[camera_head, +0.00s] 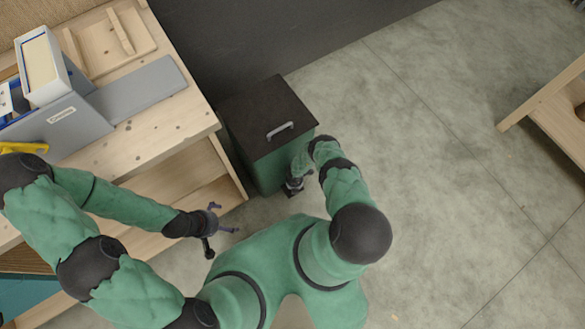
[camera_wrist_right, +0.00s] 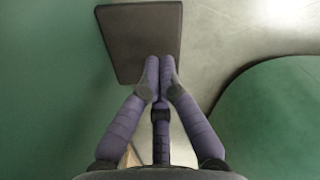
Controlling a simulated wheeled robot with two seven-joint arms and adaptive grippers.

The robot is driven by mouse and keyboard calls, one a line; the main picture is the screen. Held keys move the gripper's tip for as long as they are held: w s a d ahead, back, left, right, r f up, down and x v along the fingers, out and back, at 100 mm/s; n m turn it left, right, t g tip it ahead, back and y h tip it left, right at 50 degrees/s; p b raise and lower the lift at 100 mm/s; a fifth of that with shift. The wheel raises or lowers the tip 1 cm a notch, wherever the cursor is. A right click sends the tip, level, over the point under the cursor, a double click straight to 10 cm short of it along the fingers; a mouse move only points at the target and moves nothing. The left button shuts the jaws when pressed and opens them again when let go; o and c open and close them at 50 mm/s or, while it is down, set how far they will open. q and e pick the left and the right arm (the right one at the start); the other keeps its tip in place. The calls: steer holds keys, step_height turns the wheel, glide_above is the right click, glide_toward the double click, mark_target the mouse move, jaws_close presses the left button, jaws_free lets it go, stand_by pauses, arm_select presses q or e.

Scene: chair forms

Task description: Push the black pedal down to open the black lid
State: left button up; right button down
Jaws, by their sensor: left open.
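The green bin (camera_head: 268,168) stands on the floor with its black lid (camera_head: 262,105) lying flat and closed; a grey handle (camera_head: 280,129) sits on the lid. The black pedal (camera_wrist_right: 143,35) is a flat plate at the bin's foot in the right wrist view. My right gripper (camera_wrist_right: 159,72) is shut and empty, its fingertips together over the pedal's near edge; I cannot tell whether they touch it. In the head view my right gripper (camera_head: 295,180) is low at the bin's front, partly hidden by its arm. My left gripper (camera_head: 220,222) is open and empty, left of the bin.
A wooden workbench (camera_head: 165,115) with a grey box (camera_head: 60,130) on it stands left of the bin. A dark wall (camera_head: 260,35) rises behind. The floor (camera_head: 440,160) to the right is clear up to a wooden table (camera_head: 545,110).

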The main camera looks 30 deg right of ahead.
step_height(320, 180, up, 10)
steer(key=p, duration=0.9)
stand_by(0.3)
stand_by(0.5)
